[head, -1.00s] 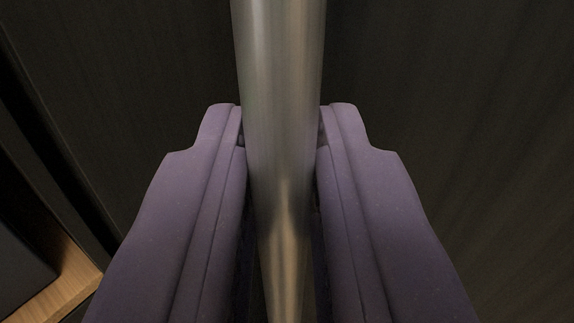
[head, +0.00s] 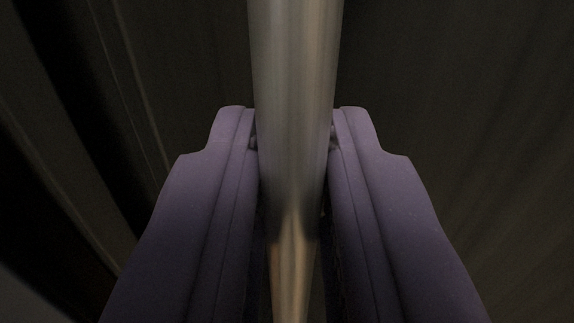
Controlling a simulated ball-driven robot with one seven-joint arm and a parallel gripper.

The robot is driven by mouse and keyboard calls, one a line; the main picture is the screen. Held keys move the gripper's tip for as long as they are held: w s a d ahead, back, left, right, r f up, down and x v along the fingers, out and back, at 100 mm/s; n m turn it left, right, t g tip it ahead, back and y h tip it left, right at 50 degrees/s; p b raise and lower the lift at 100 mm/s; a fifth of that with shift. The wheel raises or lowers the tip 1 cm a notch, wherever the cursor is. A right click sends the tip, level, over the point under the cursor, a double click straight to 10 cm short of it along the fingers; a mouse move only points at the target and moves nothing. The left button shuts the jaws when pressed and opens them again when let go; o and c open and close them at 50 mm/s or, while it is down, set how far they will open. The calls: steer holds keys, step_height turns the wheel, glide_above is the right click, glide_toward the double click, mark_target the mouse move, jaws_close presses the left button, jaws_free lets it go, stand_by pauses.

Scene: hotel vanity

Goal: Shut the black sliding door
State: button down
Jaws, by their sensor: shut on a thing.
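The black sliding door (head: 460,110) fills the right of the head view and the area behind the bar. Its metal bar handle (head: 293,60) runs from the top to the bottom of the view, slightly right of the middle. My gripper (head: 294,135) has its two purple fingers on either side of the handle and is shut on it. The lower part of the handle passes between the fingers. The handle's ends are out of view.
Dark upright edges and a strip (head: 120,90) run slanting down the left side, with a darker gap beside them. A greyish surface (head: 25,300) shows in the lower left corner. Little free room is visible.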

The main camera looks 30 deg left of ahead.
steer(key=shift+f, duration=0.1)
steer(key=c, duration=1.2)
jaws_free()
steer(key=shift+p+v, duration=0.6)
steer(key=shift+v, duration=3.35)
steer(key=shift+c, duration=0.2)
